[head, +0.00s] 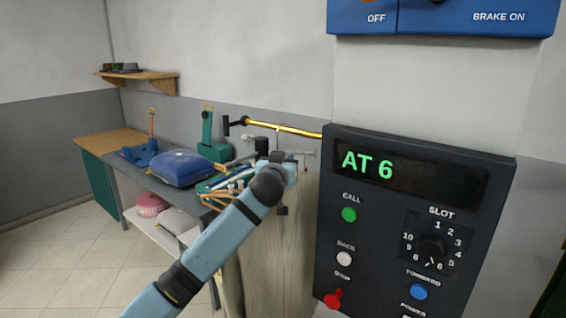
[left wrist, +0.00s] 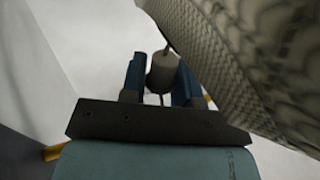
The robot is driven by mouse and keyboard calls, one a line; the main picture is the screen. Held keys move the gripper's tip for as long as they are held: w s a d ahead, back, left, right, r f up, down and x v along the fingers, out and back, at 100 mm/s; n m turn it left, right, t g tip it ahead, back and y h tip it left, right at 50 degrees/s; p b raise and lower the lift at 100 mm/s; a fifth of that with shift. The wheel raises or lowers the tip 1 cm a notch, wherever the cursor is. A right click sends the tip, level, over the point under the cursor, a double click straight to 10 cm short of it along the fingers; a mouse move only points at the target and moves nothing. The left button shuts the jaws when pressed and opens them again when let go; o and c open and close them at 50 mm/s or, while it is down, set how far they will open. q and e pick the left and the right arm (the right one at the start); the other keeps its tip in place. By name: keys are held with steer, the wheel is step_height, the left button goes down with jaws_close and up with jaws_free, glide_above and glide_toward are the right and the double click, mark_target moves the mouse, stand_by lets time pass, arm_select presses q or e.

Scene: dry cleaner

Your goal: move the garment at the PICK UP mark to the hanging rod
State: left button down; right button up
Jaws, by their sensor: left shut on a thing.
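A gold rod (head: 280,127) runs from a dark end bracket to the control console in the head view. My left arm reaches in from the lower left; its gripper (head: 298,160) is just below the rod and partly hidden by its own wrist. In the left wrist view the blue fingers of my left gripper (left wrist: 160,82) are shut on a grey cylindrical piece (left wrist: 163,72) with a thin stem above and below. A patterned grey-beige fabric (left wrist: 250,60), likely the garment, fills the upper right, close beside the fingers. I cannot make out the PICK UP mark. My right gripper is out of view.
A dark console (head: 415,220) reading "AT 6" stands close on the right, under a blue panel (head: 440,17). A pale wood-grained surface (head: 280,250) is below my wrist.

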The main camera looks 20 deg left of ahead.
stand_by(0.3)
arm_select(q)
steer(key=c, duration=0.8)
jaws_free()
steer(key=shift+s+f, duration=0.15)
steer(key=shift+s, duration=0.1)
steer(key=s+b, duration=0.1)
steer(key=s, duration=0.3)
steer(key=s+d+b, duration=0.1)
steer(key=s, duration=0.4)
steer(key=s+b, duration=0.1)
steer(key=s, duration=0.3)
steer(key=shift+s+d, duration=0.15)
